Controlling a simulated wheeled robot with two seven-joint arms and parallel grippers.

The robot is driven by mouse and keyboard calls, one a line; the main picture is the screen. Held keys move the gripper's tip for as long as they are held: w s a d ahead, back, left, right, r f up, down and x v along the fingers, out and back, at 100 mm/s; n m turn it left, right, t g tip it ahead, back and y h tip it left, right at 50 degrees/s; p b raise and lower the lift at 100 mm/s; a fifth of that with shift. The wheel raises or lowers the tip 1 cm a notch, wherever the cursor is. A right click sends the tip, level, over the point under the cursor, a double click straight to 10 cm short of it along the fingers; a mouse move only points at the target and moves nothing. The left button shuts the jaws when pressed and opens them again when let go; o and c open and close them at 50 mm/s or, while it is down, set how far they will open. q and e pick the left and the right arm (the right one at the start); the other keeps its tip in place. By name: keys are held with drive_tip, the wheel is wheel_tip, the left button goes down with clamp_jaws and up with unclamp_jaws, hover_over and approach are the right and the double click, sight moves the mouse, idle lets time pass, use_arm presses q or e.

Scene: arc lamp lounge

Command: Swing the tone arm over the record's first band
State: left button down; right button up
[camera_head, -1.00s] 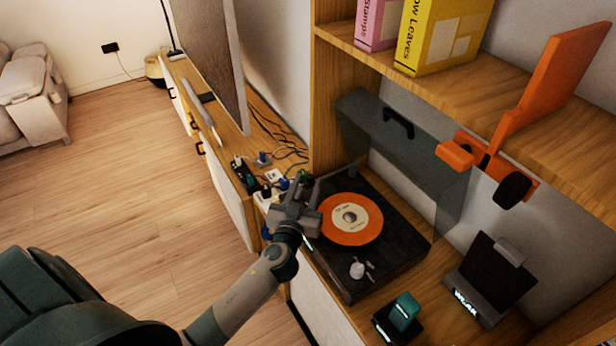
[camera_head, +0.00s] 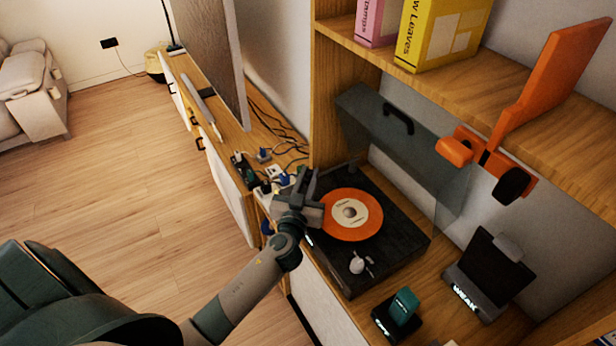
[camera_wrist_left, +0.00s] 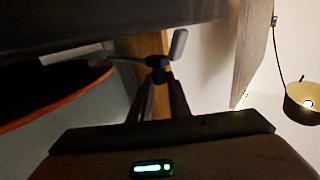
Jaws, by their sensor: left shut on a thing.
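The orange record (camera_head: 352,214) with a pale label lies on the dark turntable (camera_head: 400,247). My left gripper (camera_head: 311,180) is at the turntable's left edge, beside the record. In the left wrist view its two fingers (camera_wrist_left: 159,75) close together on the thin tone arm (camera_wrist_left: 122,60), whose grey end piece (camera_wrist_left: 178,45) sticks up beside them. The record's orange rim (camera_wrist_left: 60,107) shows at the left of that view. In the head view the tone arm is mostly hidden by the gripper, and I cannot tell which band it is over. My right gripper is not in view.
The smoky dust cover (camera_head: 405,150) stands raised behind the turntable. A teal-topped device (camera_head: 403,306) and a lit stand (camera_head: 488,275) are at the front right. Cables lie at the left.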

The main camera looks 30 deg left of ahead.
use_arm(q)
drive_tip(key=shift+s+d+f+n+y+b, duration=0.2)
drive_tip(key=shift+d+n+y+b, duration=0.3)
drive_tip(key=shift+d+y+b, duration=0.4)
drive_tip(key=b, duration=0.1)
drive_tip(key=d+n+g+y+b, duration=0.1)
drive_tip(key=shift+s+d+b, duration=0.1)
drive_tip(key=shift+s+b, duration=0.15)
drive_tip(key=shift+b, duration=0.1)
drive_tip(key=shift+s+d+r+n+g+y+b, duration=0.15)
drive_tip(key=shift+d+n+g+y+b, duration=0.15)
drive_tip(key=shift+y+b, duration=0.25)
drive_tip(key=shift+d+r, duration=0.15)
drive_tip(key=c, duration=1.7)
unclamp_jaws()
drive_tip(key=shift+o, duration=0.2)
drive_tip(key=shift+s, duration=0.15)
